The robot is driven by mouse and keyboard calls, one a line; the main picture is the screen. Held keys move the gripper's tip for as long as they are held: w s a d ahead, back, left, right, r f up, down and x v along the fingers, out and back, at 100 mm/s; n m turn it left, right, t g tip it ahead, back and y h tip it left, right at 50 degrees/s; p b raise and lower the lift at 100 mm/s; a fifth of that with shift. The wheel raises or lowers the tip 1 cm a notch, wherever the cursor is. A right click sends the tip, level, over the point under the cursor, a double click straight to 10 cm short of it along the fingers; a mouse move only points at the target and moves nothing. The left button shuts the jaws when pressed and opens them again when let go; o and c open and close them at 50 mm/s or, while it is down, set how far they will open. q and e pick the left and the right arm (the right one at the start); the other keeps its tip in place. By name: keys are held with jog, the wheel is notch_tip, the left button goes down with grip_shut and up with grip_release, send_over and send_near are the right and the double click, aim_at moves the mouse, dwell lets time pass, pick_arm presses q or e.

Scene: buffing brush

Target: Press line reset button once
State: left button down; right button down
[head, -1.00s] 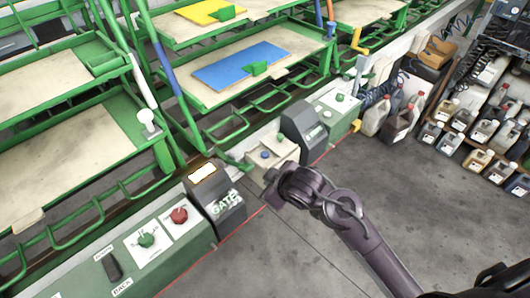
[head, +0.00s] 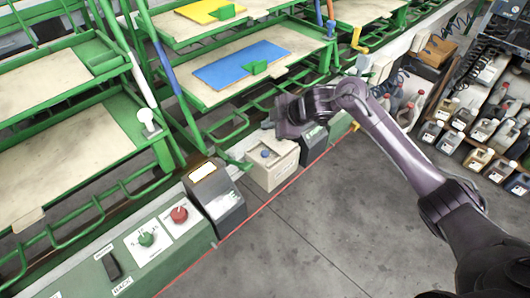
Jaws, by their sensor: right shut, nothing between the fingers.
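A cream control box (head: 285,172) stands in the middle, beside the green bench line, with a blue button (head: 265,153) on its top. Further left, a green panel carries a red button (head: 179,214) and a green knob (head: 147,239). I cannot read which control is labelled line reset. My right gripper (head: 284,125) is at the end of the dark arm from the right. It is shut and empty, above and behind the cream box, near the blue button but seemingly apart from it. It hides the back of the box top. My left gripper is not in view.
Dark sloped display units stand left (head: 217,192) and behind (head: 314,136) the box. Green racks with boards and a blue sheet (head: 240,64) fill the back left. Bottles and jugs (head: 484,128) stand at right. The grey floor in front is clear.

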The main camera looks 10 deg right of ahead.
jog(key=shift+f, duration=0.1)
jog(key=b, duration=0.7)
send_over(268, 155)
notch_tip(268, 155, down, 6)
jog(key=shift+w+f, duration=0.15)
jog(key=shift+f, duration=0.05)
notch_tip(268, 155, down, 2)
jog(key=shift+d+f+b, duration=0.1)
jog(key=shift+b, duration=0.4)
jog(key=shift+f, duration=0.1)
dwell(1.1)
jog(key=shift+f, duration=0.35)
jog(key=shift+f+b, duration=0.3)
jog(key=shift+f, duration=0.2)
dwell(0.5)
dwell(0.4)
jog(key=shift+r+p, duration=0.95)
jog(key=shift+p, duration=0.05)
